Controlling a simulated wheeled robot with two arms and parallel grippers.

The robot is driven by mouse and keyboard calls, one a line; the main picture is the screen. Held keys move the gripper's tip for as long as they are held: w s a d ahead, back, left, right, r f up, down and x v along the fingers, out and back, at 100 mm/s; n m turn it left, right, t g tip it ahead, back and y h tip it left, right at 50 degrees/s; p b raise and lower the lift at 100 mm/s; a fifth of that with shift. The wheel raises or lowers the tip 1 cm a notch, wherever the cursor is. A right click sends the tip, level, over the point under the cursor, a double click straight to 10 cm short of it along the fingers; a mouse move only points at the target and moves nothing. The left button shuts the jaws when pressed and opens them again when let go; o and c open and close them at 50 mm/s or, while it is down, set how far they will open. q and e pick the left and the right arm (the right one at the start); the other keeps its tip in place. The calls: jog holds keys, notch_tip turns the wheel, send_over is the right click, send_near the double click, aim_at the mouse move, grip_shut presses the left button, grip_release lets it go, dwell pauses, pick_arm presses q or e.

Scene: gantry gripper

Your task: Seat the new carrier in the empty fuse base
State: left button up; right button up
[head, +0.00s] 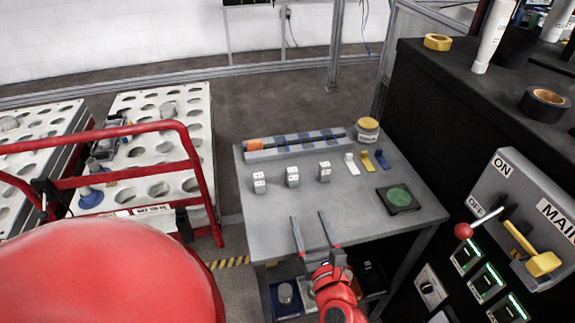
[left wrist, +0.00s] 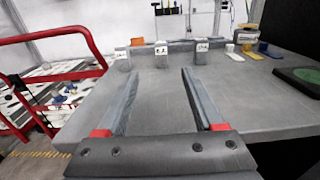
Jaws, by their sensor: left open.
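Three small grey blocks with white labelled tops, which look like fuse carriers, stand upright in a row on the grey table: left (head: 259,182), middle (head: 292,177) and right (head: 324,172). They also show in the left wrist view: left (left wrist: 122,60), middle (left wrist: 161,55), right (left wrist: 201,52). Behind them lies a long grey rail (head: 300,146) with bluish sections and an orange piece (head: 255,145) at its left end. I cannot tell which section is the empty fuse base. My left gripper (head: 308,217) is open and empty at the table's front edge, apart from the blocks. My right gripper is not seen.
White, yellow and blue tabs (head: 367,161), a yellow-lidded jar (head: 368,130) and a green disc on a black pad (head: 399,197) occupy the table's right side. A switch panel (head: 530,210) stands farther right. A red rail frame (head: 150,128) stands left. The table's front middle is clear.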

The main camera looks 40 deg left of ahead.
aim_at(294, 175)
pick_arm(q)
jog(key=shift+w+a+r, duration=0.15)
jog(key=shift+w+a, duration=0.15)
jog(key=shift+a, duration=0.2)
jog(key=x, duration=1)
jog(key=shift+x, duration=2.95)
jog(key=shift+w+d, duration=0.1)
jog(key=shift+d, duration=0.05)
grip_shut()
